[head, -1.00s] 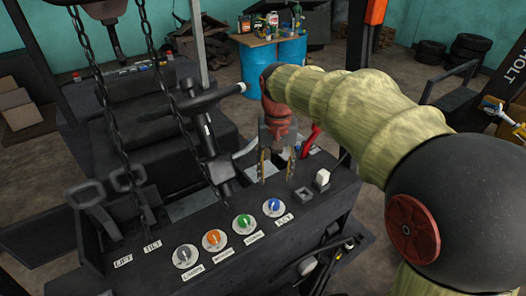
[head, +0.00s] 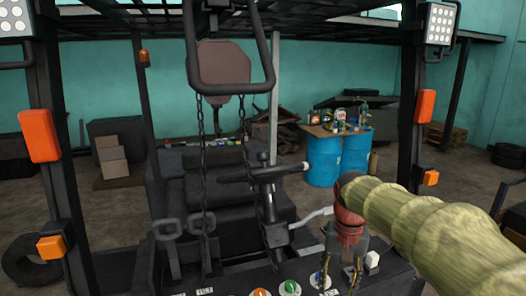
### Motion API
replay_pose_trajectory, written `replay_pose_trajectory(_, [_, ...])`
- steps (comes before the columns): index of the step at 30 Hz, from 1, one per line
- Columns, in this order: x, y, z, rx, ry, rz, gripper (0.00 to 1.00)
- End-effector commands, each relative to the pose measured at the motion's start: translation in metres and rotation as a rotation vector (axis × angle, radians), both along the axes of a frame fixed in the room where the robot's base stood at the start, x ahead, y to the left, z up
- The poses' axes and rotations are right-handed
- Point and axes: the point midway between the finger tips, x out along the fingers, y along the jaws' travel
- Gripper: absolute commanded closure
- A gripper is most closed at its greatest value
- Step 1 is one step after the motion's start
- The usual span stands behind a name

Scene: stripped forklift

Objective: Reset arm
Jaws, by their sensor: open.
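My gripper (head: 340,270) hangs down at the lower right in the head view, at the end of my arm, which reaches in from the right edge. Its fingers are apart and I see nothing between them.
A green knob (head: 289,287) and an orange knob (head: 260,293) show at the bottom edge. Blue barrels (head: 338,158) stand farther back.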

Motion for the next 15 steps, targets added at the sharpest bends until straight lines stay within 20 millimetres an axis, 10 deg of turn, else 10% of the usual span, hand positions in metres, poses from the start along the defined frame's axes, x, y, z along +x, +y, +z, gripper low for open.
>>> replay_pose_trajectory(15, [-0.03,0.0,-0.041,-0.004,-0.056,0.141,0.53])
